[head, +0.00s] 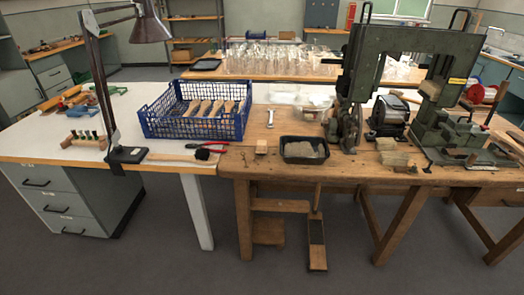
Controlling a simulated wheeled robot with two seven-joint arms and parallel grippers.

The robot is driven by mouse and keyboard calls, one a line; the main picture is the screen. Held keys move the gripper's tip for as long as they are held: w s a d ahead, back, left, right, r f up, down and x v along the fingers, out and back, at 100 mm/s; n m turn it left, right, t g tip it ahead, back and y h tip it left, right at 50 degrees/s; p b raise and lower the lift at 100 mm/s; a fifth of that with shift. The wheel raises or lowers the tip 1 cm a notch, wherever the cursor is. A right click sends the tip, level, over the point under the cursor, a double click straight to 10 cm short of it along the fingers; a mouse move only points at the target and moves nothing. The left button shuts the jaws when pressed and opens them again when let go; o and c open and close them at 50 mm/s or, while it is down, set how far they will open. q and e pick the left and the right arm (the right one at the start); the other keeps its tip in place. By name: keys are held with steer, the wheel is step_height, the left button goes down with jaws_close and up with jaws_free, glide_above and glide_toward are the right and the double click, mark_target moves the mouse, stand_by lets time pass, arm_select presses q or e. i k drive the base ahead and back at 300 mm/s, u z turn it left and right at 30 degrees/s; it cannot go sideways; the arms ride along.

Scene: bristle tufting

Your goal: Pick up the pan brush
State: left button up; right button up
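A brush with a pale wooden handle (170,157) and a dark bristle head (203,154) lies near the front edge of the white-topped table. It looks like the pan brush, though it is small in the view. Its handle points left, toward the lamp base, and its head lies just below the red-handled pliers. Several long wooden-handled pieces (207,107) lie in the blue crate; I cannot tell exactly what they are. Neither of my grippers is in view.
The blue crate (195,131) stands behind the brush. A lamp base (127,155) is left of it, and red-handled pliers (215,144) are close behind its head. A wooden bench (235,165) adjoins at right, with a black tray (304,150) and a green machine (375,50).

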mark_target(261, 147)
steer(key=k, duration=0.55)
steer(key=z, duration=0.75)
steer(key=i, duration=1.95)
steer(key=u, duration=0.55)
